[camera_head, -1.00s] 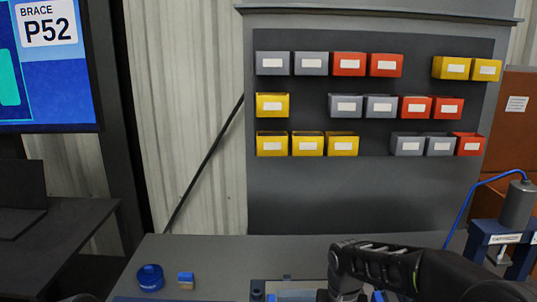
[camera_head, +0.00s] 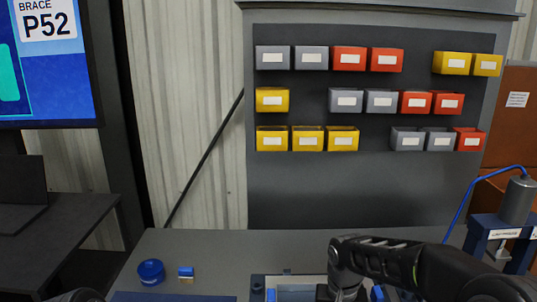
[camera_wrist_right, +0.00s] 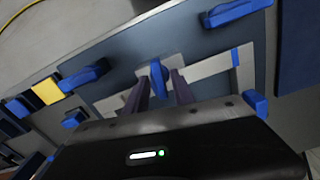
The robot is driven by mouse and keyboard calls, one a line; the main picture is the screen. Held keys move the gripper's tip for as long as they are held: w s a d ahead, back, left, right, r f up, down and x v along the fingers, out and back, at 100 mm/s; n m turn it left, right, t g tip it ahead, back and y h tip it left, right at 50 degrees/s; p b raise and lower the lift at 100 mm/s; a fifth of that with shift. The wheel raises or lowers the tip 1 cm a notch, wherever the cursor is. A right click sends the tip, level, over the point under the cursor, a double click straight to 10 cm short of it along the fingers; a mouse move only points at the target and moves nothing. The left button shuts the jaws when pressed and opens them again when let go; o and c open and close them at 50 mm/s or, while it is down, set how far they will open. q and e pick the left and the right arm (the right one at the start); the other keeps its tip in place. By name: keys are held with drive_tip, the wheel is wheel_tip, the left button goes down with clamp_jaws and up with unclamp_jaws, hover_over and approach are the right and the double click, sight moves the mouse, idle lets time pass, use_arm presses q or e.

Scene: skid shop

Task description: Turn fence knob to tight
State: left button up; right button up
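In the right wrist view, a blue knob (camera_wrist_right: 159,78) stands on a pale plate, its narrow wing pointing roughly along the fingers; I take it to be the fence knob. My right gripper (camera_wrist_right: 159,88) is open, with one dark finger on each side of the knob and a visible gap on both sides. In the head view, my right arm reaches down over the fixture (camera_head: 300,294) at the bottom edge, and its fingers are hidden or out of frame. My left gripper is not in view; only a dark bit of my arm shows at the lower left.
Other blue handles (camera_wrist_right: 84,76) and a yellow block (camera_wrist_right: 47,91) sit around the fixture. A round blue container (camera_head: 151,273) and a small blue-topped block (camera_head: 186,272) stand on the bench (camera_head: 230,250). A blue stand (camera_head: 503,240) is at the right.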

drive_tip(key=shift+o, duration=0.7)
wheel_tip(320, 180, up, 8)
drive_tip(key=p, duration=0.5)
drive_tip(key=shift+p, duration=0.4)
